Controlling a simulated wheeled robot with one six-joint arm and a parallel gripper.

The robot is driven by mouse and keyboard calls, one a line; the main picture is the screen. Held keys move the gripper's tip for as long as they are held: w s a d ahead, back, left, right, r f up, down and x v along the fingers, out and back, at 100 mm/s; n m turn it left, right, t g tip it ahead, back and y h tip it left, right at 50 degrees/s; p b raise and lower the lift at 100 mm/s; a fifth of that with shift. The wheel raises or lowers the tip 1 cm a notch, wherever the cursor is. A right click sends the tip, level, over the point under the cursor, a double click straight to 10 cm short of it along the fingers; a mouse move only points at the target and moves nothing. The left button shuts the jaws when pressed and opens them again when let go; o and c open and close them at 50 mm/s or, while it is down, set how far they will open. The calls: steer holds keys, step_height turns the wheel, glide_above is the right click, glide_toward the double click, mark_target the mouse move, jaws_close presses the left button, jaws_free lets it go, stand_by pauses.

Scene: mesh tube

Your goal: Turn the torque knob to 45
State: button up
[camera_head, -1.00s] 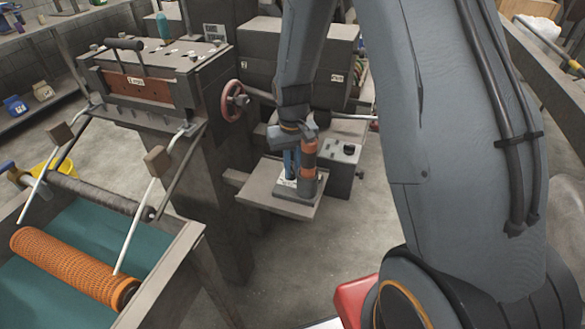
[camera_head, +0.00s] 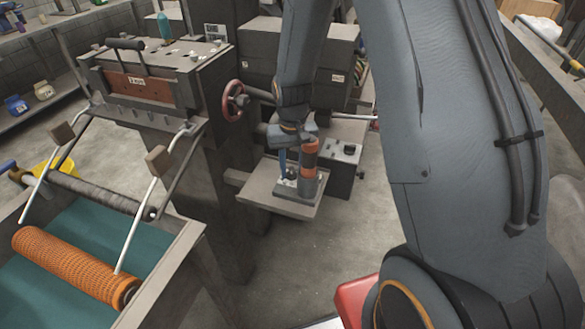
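A grey control box (camera_head: 345,160) stands behind and right of a small grey shelf plate (camera_head: 300,208). A dark knob (camera_head: 349,150) shows on its top; any scale is too small to read. On the plate, an upright grey cylinder with an orange band (camera_head: 309,161) rises from a small grey base. A small dark rounded part (camera_head: 291,173) shows beside it; I cannot tell whether it is a knob. My gripper (camera_head: 283,165) hangs pointing down over the plate, left of the orange band. Only a blue finger part shows clearly; its opening and any contact are hidden.
A red handwheel (camera_head: 233,100) is on the machine to the left. An orange mesh roll (camera_head: 75,266) lies in a teal-lined trough at lower left. A red object (camera_head: 354,299) is at the bottom. Bare floor lies before the plate.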

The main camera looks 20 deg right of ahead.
mark_target(292, 173)
steer(key=shift+r+b, duration=0.9)
steer(key=shift+r, duration=3.05)
